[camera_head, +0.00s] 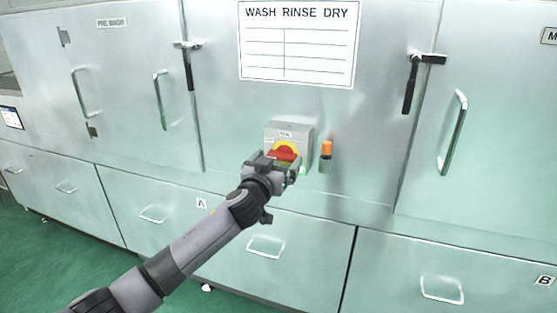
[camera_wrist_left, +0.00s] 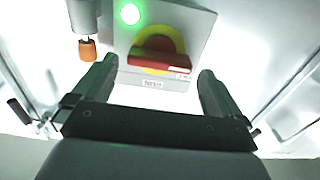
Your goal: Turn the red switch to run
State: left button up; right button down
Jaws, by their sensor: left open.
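The red switch (camera_head: 283,153) is a red handle on a yellow disc, on the front of a grey box (camera_head: 302,133) fixed to the steel machine front. In the left wrist view the red switch (camera_wrist_left: 158,60) lies across the picture, slightly tilted, with a small label at its right end. My left gripper (camera_head: 276,160) is right in front of the box and hides its lower part. In the left wrist view the fingers of my left gripper (camera_wrist_left: 157,82) are open, one at each side of the handle, with nothing held. My right gripper is not in view.
An orange-topped fitting (camera_head: 327,149) stands right of the box. A green lamp (camera_wrist_left: 130,14) glows on the box. A WASH RINSE DRY sign (camera_head: 298,42) hangs above. Door latches (camera_head: 410,84) and handles (camera_head: 453,132) stick out from the panels.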

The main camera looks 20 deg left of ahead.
pick_arm(q)
jog(key=shift+w, duration=0.65)
jog(key=c, duration=0.9)
jog(key=shift+c, duration=0.2)
